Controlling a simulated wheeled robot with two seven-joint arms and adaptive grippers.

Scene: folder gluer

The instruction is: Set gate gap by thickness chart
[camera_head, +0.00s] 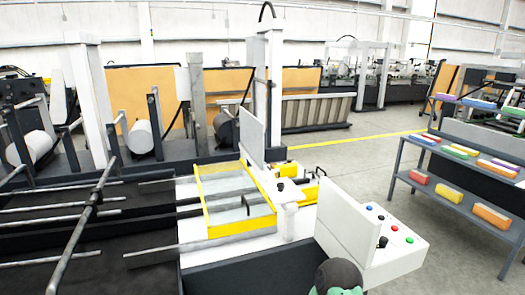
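A yellow rectangular frame (208,205) lies around a pale flat bed on the machine. A white upright block (290,219) stands at its right corner, with a small dark knob (280,187) close by. A thin black handle (308,172) sits behind it. A blank-looking light panel (252,128) stands upright over the frame's far end. I cannot tell which part is the gate, and no thickness chart is readable. Neither gripper is in view.
Dark rails and rods (85,210) fill the left side. A grey rack (455,190) with several coloured boxes stands at right. A dark rounded part with green bits (337,277) shows at the bottom edge; I cannot identify it. Open floor (345,160) lies beyond the control box.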

